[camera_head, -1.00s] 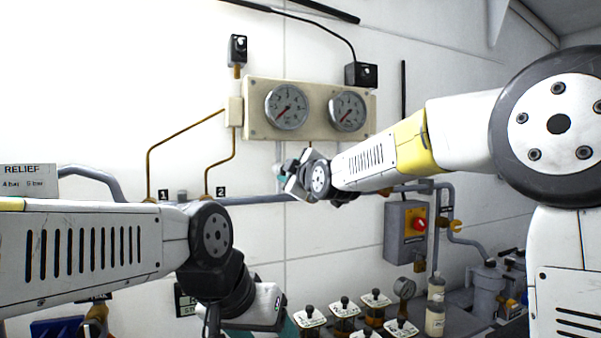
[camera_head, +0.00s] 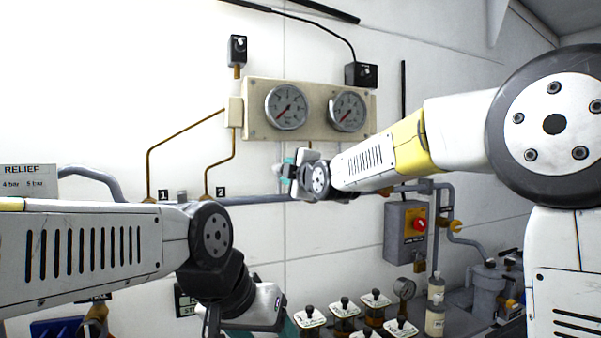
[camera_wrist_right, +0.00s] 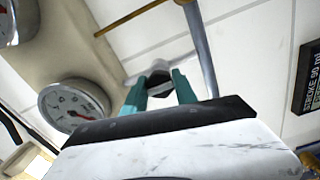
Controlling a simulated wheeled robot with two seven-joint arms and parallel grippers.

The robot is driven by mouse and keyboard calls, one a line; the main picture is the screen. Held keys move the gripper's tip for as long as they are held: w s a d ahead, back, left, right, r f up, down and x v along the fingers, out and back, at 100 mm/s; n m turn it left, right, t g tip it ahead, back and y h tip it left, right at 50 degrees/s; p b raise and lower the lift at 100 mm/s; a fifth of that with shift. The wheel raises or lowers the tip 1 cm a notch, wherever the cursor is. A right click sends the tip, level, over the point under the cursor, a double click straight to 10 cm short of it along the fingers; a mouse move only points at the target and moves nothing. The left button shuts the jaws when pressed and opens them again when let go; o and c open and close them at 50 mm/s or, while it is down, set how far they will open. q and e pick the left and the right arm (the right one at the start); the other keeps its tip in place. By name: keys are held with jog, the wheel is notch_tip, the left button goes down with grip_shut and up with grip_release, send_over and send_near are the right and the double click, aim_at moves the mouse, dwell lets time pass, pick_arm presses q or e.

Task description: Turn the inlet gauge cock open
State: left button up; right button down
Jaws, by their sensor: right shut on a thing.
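My right gripper (camera_head: 287,173) is at the wall below the gauge board, by the grey horizontal pipe. In the right wrist view its teal fingers (camera_wrist_right: 160,90) are shut on a small grey and dark part, which I take to be the gauge cock (camera_wrist_right: 158,80). The fingers hide much of it, and its exact angle cannot be told. In the head view the wrist covers the cock. The two round gauges (camera_head: 286,107) (camera_head: 347,111) have red needles. My left gripper (camera_head: 285,325) is low in the head view, mostly hidden behind its own wrist and cut off by the frame's edge.
The cream gauge board (camera_head: 317,130) is just above my right gripper. Thin copper pipes (camera_head: 180,133) run down to labels 1 and 2. A grey box with a red knob (camera_head: 406,232) is at right. Several square-lidded jars (camera_head: 345,312) and a bottle (camera_head: 435,310) stand below.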

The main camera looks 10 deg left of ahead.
jog(key=shift+f, duration=0.1)
jog(key=c, duration=1)
grip_release()
jog(key=shift+o, duration=0.2)
jog(key=v, duration=0.7)
jog(key=shift+s+d, duration=0.25)
jog(key=shift+s, duration=0.1)
